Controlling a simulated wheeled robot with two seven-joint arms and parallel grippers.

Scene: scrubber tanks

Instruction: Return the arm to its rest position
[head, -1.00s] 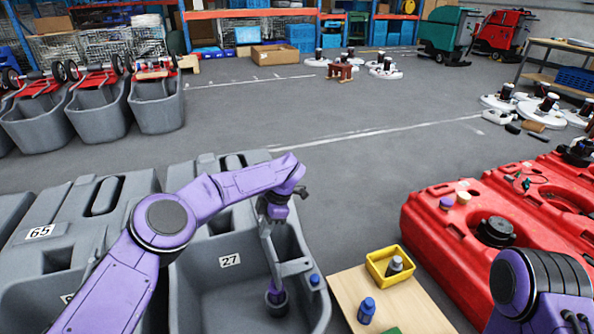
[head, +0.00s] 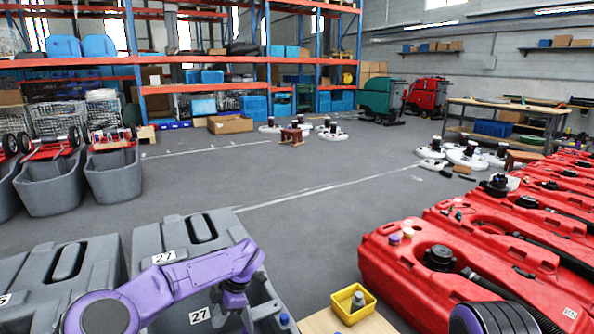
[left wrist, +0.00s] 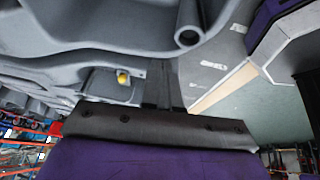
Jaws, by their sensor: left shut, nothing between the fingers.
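My left arm is purple and comes in from the lower left of the head view, bent over the grey tank (head: 205,255) labelled 27. My left gripper (head: 243,322) points down over the tank's open part, its tips cut off by the bottom edge. In the left wrist view, the dark fingers (left wrist: 165,85) are together with nothing between them, and grey tank walls lie beyond. Part of my right arm shows at the lower right of the head view; its gripper is out of view.
A yellow bin (head: 353,303) with a small bottle stands on a wooden board (head: 320,322) right of the tank. Red tanks (head: 400,268) fill the right side. More grey tanks (head: 60,265) stand at left. The floor (head: 270,180) beyond is largely clear.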

